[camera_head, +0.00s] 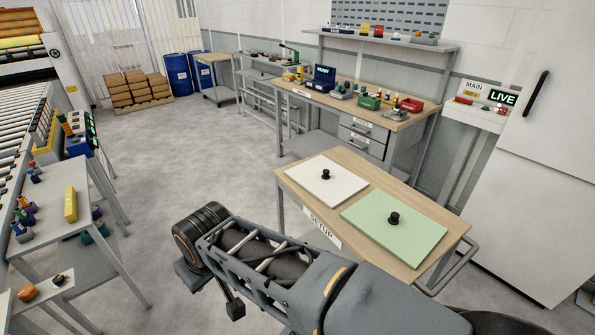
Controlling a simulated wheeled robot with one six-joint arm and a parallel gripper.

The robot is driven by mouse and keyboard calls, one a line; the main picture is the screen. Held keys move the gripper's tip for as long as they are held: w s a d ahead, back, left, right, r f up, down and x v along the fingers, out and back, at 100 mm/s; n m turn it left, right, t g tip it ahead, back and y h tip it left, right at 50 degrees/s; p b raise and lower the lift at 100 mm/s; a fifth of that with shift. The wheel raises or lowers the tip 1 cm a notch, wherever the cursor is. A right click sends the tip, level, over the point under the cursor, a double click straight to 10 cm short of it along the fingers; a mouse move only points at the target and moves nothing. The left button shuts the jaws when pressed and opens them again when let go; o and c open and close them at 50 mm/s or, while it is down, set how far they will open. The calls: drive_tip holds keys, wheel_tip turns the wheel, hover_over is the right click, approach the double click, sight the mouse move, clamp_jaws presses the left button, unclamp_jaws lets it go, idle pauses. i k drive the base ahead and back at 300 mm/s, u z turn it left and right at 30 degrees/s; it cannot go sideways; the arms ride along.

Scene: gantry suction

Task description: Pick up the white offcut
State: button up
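The white offcut (322,192) is a flat white panel with a black knob standing near its middle. It lies flat on the left part of the wooden top of the SETUP table (425,272). A larger pale green panel (405,240), also with a black knob, lies to its right on the same table. My arm is folded in the foreground, in front of the table and apart from the white offcut. I cannot make out my gripper's fingers. Nothing covers the white offcut.
A workbench (345,91) with tools and bins stands behind the table. A tall white cabinet (535,190) is close on the right. Grey stands with small parts (70,205) and a roller conveyor are on the left. The grey floor (180,150) between is open.

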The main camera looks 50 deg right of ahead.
sight(331, 183)
drive_tip(key=z, duration=0.45)
drive_tip(key=i, duration=1.3)
drive_tip(key=z, duration=0.9)
drive_tip(key=i, duration=0.2)
drive_tip(key=z, duration=0.1)
